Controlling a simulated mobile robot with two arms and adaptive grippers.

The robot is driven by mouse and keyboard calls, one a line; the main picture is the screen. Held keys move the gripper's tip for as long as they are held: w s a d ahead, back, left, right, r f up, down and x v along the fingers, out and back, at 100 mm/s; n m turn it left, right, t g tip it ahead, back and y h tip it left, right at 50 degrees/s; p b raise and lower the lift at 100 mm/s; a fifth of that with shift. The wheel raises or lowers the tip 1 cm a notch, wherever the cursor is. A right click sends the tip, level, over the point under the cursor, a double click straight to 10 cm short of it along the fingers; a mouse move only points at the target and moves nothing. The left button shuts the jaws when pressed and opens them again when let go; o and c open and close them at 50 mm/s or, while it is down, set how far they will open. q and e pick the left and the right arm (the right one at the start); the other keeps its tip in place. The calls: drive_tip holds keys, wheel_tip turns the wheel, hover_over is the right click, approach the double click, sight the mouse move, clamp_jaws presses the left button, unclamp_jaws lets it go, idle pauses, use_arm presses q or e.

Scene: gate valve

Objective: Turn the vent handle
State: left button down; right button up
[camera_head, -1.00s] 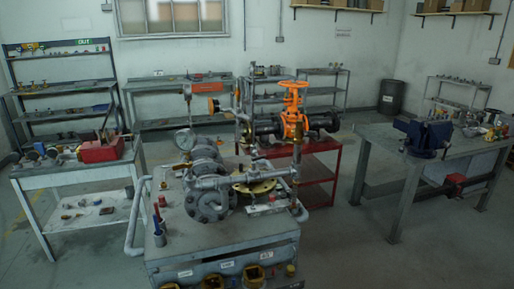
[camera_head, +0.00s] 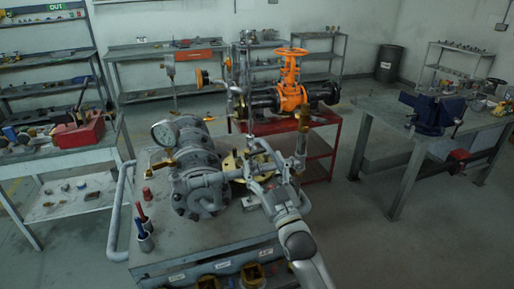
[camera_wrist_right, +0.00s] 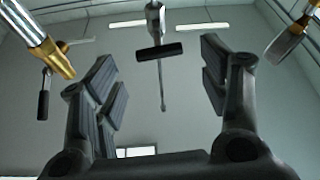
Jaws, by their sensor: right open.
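A black bar handle (camera_wrist_right: 159,52) on a silver stem shows in the right wrist view, between and beyond the fingers. It may be the vent handle; I cannot make it out in the head view. My right gripper (camera_wrist_right: 160,85) is open with nothing between its dark padded fingers. In the head view my right gripper (camera_head: 262,163) is over the pipe assembly on the cart, near the brass flange (camera_head: 233,165), and its arm hides part of the pipework. My left gripper is not in view.
The grey valve body (camera_head: 190,170) and a pressure gauge (camera_head: 164,132) stand left of my right gripper. A vertical pipe (camera_head: 301,150) rises close on its right. The orange gate valve (camera_head: 291,85) is behind. A vise bench (camera_head: 385,125) stands at right, with open floor between.

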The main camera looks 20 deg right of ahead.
sight(257, 151)
drive_tip(key=shift+p+x, duration=0.5)
drive_tip(key=shift+x, duration=2.15)
drive_tip(key=shift+w+f, duration=0.15)
drive_tip(key=shift+f, duration=0.1)
drive_tip(key=shift+c, duration=0.9)
drive_tip(key=c, duration=0.9)
drive_tip(key=shift+o, duration=0.2)
drive_tip(key=shift+m+h, duration=0.6)
drive_tip(key=shift+m, duration=0.8)
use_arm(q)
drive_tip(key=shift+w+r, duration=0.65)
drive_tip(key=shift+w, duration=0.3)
